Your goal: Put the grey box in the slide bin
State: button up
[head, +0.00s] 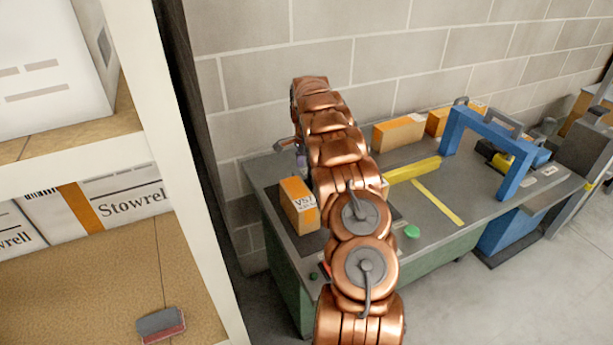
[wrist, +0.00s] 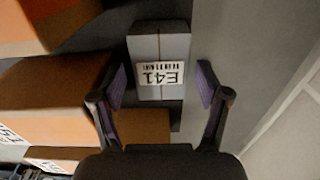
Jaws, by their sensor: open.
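The grey box (wrist: 143,30) lies ahead of my gripper in the wrist view, with a white label reading E41 upside down. My gripper (wrist: 161,76) is open, with one purple-padded finger to each side of the box's near part. A gap shows between each finger and the box, and I cannot tell how high the fingers are. In the head view my copper arm reaches over the bench and hides the grey box and most of the gripper. I cannot pick out the slide bin for certain.
The bench (head: 437,228) holds an orange box (head: 299,205), another orange box (head: 398,133) at the back, a yellow bar (head: 413,170) and a blue arch (head: 486,125). In the wrist view orange boxes (wrist: 55,95) stand close at left. A white rack post (head: 190,200) is at left.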

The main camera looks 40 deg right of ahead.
jog(key=shift+f+p, duration=0.45)
jog(key=shift+f, duration=1.15)
jog(key=shift+c, duration=0.2)
jog(key=c, duration=1)
